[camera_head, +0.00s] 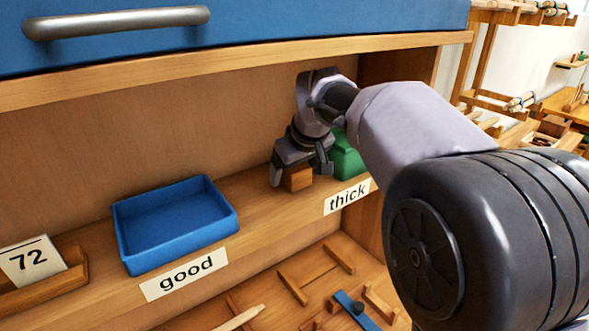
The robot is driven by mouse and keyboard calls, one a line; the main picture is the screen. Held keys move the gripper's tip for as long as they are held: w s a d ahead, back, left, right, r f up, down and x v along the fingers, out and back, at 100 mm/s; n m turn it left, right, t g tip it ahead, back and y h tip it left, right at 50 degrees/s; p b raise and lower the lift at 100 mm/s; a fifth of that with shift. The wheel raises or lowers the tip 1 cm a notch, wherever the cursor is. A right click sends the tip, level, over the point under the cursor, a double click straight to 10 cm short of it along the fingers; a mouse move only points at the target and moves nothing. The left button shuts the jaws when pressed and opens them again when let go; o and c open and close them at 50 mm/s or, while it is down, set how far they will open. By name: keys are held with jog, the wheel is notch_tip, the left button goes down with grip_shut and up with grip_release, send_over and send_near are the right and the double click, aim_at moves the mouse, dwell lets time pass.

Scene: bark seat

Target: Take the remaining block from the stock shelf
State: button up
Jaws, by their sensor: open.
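A small brown wooden block (298,178) sits on the wooden shelf (265,205), between the blue tray and a green container. My gripper (300,172) is over the block, pointing down, with its fingers open on either side of it. From this view I cannot tell whether the fingers touch the block. My wrist and arm hide part of the shelf's back wall and part of the green container (345,157).
An empty blue tray (176,220) stands behind the "good" label (184,275). A "thick" label (347,196) is on the shelf edge near the block. A blue drawer front (250,32) overhangs. Wooden pieces lie below.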

jog(key=shift+s, duration=0.15)
jog(key=shift+d, duration=0.1)
jog(key=c, duration=1.6)
